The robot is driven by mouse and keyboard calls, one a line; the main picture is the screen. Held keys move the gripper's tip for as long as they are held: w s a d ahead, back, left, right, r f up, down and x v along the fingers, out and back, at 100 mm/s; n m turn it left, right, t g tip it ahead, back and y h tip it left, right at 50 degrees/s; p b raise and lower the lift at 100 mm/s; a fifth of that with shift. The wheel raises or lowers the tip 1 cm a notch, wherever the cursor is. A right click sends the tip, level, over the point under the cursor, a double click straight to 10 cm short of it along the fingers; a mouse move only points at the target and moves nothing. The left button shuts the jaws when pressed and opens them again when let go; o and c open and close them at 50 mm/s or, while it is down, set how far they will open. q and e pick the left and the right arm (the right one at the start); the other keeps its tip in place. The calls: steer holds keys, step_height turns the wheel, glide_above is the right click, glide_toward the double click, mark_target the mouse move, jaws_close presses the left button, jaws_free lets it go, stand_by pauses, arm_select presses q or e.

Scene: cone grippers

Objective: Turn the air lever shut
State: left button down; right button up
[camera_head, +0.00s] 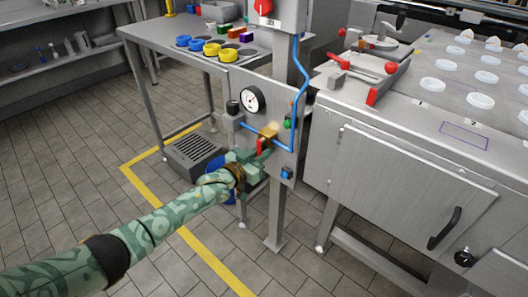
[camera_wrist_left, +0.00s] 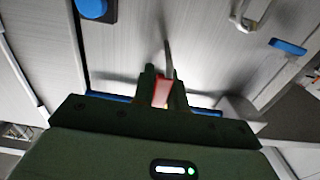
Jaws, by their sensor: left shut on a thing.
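The air lever (camera_head: 262,146) is red and sits on a brass valve body (camera_head: 269,131) on the grey air panel (camera_head: 231,80). My left gripper (camera_head: 257,157) reaches the panel from the lower left and is shut on the lever. In the left wrist view the red lever (camera_wrist_left: 162,92) shows between the two dark fingers (camera_wrist_left: 162,90). The fingers cover part of the lever, and its exact angle is hard to tell. My right gripper is not in either view.
A round pressure gauge (camera_head: 251,99) and a blue air hose (camera_head: 301,85) are on the panel beside the valve. A steel table (camera_head: 160,35) with coloured rings stands behind. A large steel machine (camera_head: 400,165) stands close on the right. Yellow tape (camera_head: 205,255) marks the floor.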

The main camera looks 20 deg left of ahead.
mark_target(258, 153)
arm_select(q)
steer(key=shift+f, duration=0.2)
steer(key=c, duration=1.5)
jaws_free()
steer(key=shift+o, duration=0.5)
steer(key=shift+a+r, duration=0.1)
steer(key=shift+s, duration=0.1)
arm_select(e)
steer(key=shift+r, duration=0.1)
